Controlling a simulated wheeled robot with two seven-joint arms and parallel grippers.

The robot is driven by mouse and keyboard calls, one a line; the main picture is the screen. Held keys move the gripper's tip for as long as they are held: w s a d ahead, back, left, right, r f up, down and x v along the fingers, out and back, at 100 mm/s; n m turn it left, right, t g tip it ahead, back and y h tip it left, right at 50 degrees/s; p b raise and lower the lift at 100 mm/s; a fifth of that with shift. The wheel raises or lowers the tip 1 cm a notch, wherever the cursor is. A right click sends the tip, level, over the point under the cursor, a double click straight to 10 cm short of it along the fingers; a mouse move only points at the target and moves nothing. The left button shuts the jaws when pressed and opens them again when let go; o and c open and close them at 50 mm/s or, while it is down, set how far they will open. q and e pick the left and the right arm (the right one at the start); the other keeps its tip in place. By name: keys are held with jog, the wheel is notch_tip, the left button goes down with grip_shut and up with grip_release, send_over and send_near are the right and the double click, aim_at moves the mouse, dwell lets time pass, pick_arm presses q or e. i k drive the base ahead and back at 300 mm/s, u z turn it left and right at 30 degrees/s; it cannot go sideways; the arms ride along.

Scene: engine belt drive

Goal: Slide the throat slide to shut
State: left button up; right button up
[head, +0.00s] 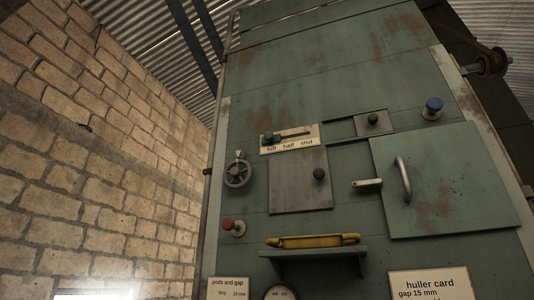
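The slide with a green knob (268,138) sits on a cream plate (295,144) high on the green machine front. The plate has a dark horizontal slot and the words full, half and shut from left to right. The green knob is at the left end of the slot, above "full". Directly below the plate is a grey square panel (295,185) with a dark round knob at its right. Neither of my grippers is in the head view.
A handwheel (238,173) and a red button (229,224) are on the left. A small dark-knobbed slide (374,122), a blue button (433,107) and a handled door (450,185) are on the right. A shelf (314,253) bearing a yellow tool (312,241) juts out below.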

aim_at(269, 138)
jog(key=z, duration=1.5)
jog(key=k, duration=0.5)
jog(key=u, duration=0.35)
